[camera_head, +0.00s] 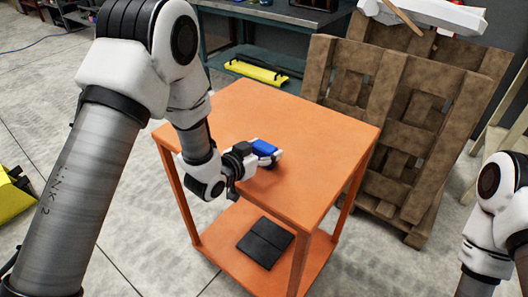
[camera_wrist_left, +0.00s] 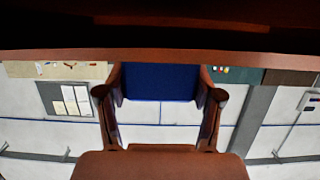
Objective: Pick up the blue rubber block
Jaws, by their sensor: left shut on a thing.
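The blue rubber block (camera_head: 264,147) is at the tip of my left gripper (camera_head: 262,155), over the orange table (camera_head: 315,130) in the head view. The left gripper reaches in from the table's left side and is shut on the block. In the left wrist view the blue block (camera_wrist_left: 160,82) sits between the two fingers of the left gripper (camera_wrist_left: 160,95), one on each side. A dark shadow lies on the tabletop just under the gripper; I cannot tell whether the block touches the table. My right gripper is out of view.
A dark flat item (camera_head: 265,242) lies on the table's lower shelf. Wooden pallets (camera_head: 400,120) lean behind the table to the right. A workbench (camera_head: 270,45) with a yellow item (camera_head: 257,71) on its lower shelf stands behind. The rest of the tabletop is clear.

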